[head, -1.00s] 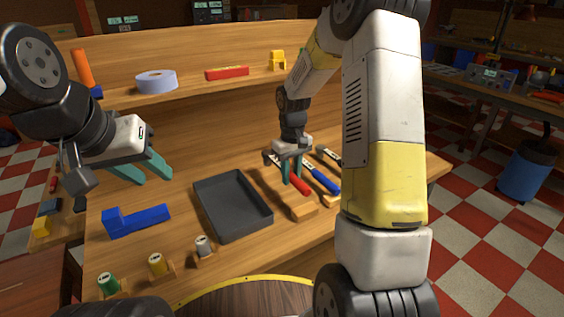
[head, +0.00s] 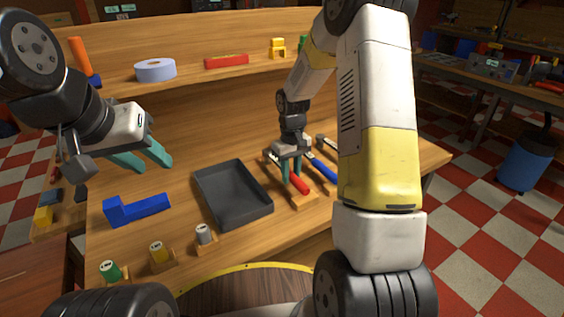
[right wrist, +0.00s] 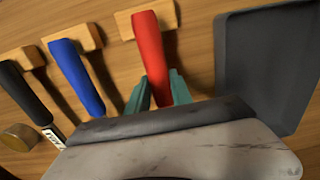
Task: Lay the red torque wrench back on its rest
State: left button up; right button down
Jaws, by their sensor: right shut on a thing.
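The red torque wrench (head: 300,184) is at the right part of the bench. Its red handle (right wrist: 149,45) also shows in the right wrist view, overlapping a wooden rest block (right wrist: 127,25). My right gripper (head: 292,178) is shut on the handle, with one teal finger on each side. I cannot tell whether the handle touches the block; the wrench's far end is hidden by the gripper. My left gripper (head: 151,164) is open and empty above the left part of the bench.
A blue-handled tool (right wrist: 77,75) and a black-handled tool (right wrist: 25,92) lie beside the red one. A dark tray (head: 232,215) is on its other side. A blue block (head: 137,210) and several small spools (head: 158,251) stand at the left and front. A shelf (head: 190,78) runs behind.

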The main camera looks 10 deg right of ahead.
jog(key=shift+f, duration=0.3)
jog(key=c, duration=1.1)
grip_release()
jog(key=shift+o, duration=0.2)
notch_tip(320, 180, up, 8)
jog(key=shift+f, duration=0.15)
jog(key=s+r+m+t+y, duration=0.15)
jog(key=s+r+t, duration=0.25)
jog(key=s+r, duration=1.05)
jog(key=s+a+r+m+t, duration=0.2)
jog(key=s+r, duration=0.2)
jog(key=s, duration=0.5)
jog(key=shift+s+r+y, duration=0.25)
jog(key=shift+s+y, duration=0.1)
jog(key=shift+s, duration=0.05)
